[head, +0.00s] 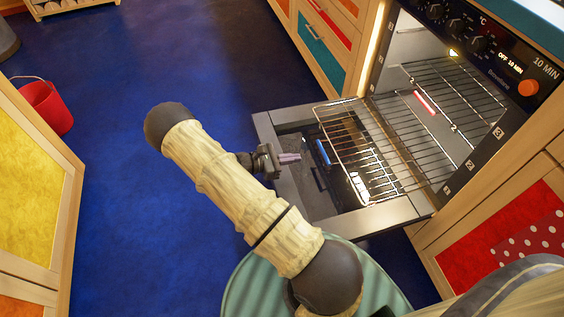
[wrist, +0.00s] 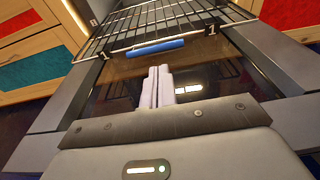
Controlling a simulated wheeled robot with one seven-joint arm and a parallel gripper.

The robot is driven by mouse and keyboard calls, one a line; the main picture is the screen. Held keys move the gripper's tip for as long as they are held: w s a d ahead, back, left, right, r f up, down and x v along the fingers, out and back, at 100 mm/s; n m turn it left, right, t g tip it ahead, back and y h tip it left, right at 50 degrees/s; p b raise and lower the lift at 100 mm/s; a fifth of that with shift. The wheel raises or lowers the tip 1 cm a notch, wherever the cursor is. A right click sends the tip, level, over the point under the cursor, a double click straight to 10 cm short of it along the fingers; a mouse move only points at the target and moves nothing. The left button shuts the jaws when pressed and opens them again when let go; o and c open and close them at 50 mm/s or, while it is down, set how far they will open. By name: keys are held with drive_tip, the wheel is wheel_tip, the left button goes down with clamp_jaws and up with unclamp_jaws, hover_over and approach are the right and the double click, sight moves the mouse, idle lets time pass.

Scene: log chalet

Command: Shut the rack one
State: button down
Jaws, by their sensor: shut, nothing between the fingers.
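Rack one (head: 372,150) is a wire rack pulled out of the oven over the lowered oven door (head: 398,214). Its front edge has a blue handle (head: 323,152), also seen in the wrist view (wrist: 155,48) between two tags marked 1. My gripper (head: 296,158) is shut and empty. It is over the door's outer part, facing the blue handle with a small gap. In the wrist view its fingertips (wrist: 160,76) point at the handle and appear just short of it. The rack's rear part is in the oven.
A second rack with a red handle (head: 425,103) is inside the oven. The control panel (head: 480,40) is above the opening. Wooden cabinets with a teal drawer (head: 321,50) stand beside the oven. A red bucket (head: 46,106) is far left. Blue floor (head: 110,200) is clear left of my arm.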

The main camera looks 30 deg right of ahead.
drive_tip(key=b+x, duration=0.3)
drive_tip(key=x, duration=0.4)
drive_tip(key=shift+f, duration=0.2)
drive_tip(key=shift+s+d+r+b, duration=0.1)
drive_tip(key=shift+d+b, duration=0.2)
drive_tip(key=shift+d, duration=0.2)
